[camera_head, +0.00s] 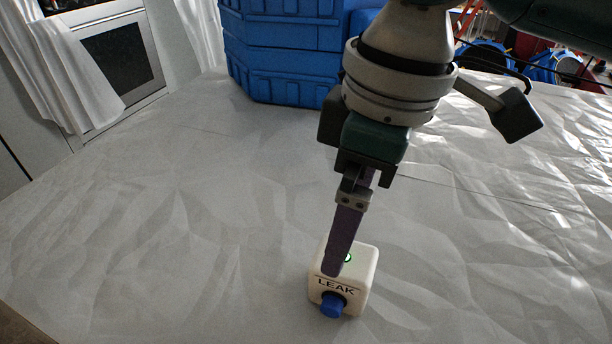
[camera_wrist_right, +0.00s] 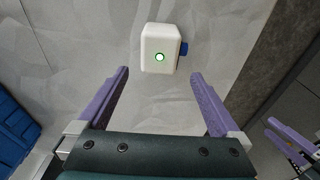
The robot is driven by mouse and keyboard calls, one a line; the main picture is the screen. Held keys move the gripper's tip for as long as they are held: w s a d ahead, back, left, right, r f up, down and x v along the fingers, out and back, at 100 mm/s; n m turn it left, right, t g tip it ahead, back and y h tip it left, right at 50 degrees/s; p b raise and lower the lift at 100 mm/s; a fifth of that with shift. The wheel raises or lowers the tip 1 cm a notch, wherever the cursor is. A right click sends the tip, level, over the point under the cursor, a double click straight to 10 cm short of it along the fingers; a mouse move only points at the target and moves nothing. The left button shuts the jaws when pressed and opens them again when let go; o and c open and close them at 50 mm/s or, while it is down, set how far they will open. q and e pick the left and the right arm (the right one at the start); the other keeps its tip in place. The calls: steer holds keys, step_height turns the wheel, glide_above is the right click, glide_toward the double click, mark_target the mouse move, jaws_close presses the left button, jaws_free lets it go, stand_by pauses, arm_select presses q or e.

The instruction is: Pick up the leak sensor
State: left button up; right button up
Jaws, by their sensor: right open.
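The leak sensor (camera_head: 358,280) is a small white rounded box marked LEAK, with a green-ringed light on top and a blue knob on its front. In the right wrist view the sensor (camera_wrist_right: 160,48) lies just beyond the gap between the two open purple fingers (camera_wrist_right: 160,76), with nothing held.
A big blue container (camera_head: 285,55) stands at the back. A white cabinet with an oven (camera_head: 118,58) and a hanging cloth (camera_head: 60,75) are at the back left. Blue reels (camera_head: 485,55) are at the back right. The wrinkled sheet (camera_head: 170,230) around the sensor is clear.

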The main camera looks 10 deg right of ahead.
mark_target(342, 275)
steer(key=f, duration=0.5)
steer(key=shift+s+d+f, duration=0.1)
steer(key=shift+d+f, duration=0.1)
steer(key=shift+f, duration=0.45)
steer(key=c, duration=1.4)
steer(key=shift+r, duration=0.1)
